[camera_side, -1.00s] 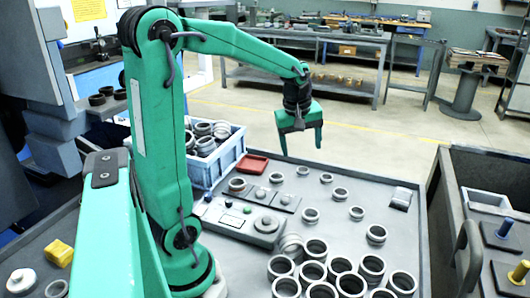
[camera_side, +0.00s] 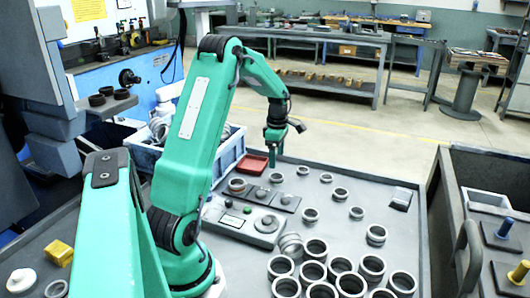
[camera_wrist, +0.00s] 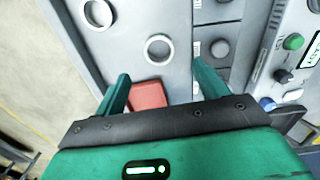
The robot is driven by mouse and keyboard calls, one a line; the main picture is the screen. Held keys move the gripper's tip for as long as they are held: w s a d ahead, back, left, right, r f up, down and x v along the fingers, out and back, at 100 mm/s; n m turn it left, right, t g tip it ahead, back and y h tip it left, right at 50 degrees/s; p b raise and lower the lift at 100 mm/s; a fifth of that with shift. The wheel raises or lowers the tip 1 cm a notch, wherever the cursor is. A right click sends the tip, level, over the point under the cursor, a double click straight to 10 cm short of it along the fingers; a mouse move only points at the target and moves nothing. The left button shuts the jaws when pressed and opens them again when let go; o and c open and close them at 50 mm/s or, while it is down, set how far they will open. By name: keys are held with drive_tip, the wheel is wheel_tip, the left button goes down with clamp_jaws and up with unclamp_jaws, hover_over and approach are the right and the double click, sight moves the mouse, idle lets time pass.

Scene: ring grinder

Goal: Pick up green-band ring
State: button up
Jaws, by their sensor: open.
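No green band can be made out on any ring in either view. My gripper (camera_side: 274,152) is open and empty, pointing down above the far part of the grey table, near the red tray (camera_side: 252,162). In the wrist view its two fingers (camera_wrist: 162,75) are spread apart. A pale grey ring (camera_wrist: 146,48) lies flat just beyond the fingertips, roughly between them. A second ring (camera_wrist: 87,13) lies farther off to the upper left. Both are apart from the fingers. In the side view, several small grey rings, one of them here (camera_side: 276,178), lie around the table's far middle.
Several larger grey rings (camera_side: 345,284) crowd the table's near side. A control box (camera_side: 240,222) with buttons and knobs sits left of the rings. A blue crate (camera_side: 228,156) of rings stands behind my arm.

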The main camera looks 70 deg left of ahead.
sight(276, 173)
drive_tip(key=shift+f, duration=3.9)
drive_tip(key=c, duration=1.1)
drive_tip(key=shift+c, duration=0.2)
drive_tip(key=shift+a+r, duration=0.1)
drive_tip(key=shift+r, duration=0.15)
drive_tip(key=shift+r, duration=0.55)
drive_tip(key=r, duration=0.1)
drive_tip(key=d+r, duration=0.1)
drive_tip(key=r, duration=0.1)
drive_tip(key=shift+w+r, duration=0.1)
drive_tip(key=shift+w, duration=0.1)
drive_tip(key=w+d+r, duration=0.2)
drive_tip(key=d+r, duration=0.4)
drive_tip(key=d, duration=0.4)
drive_tip(key=shift+d+r, duration=0.15)
drive_tip(key=shift+d, duration=0.1)
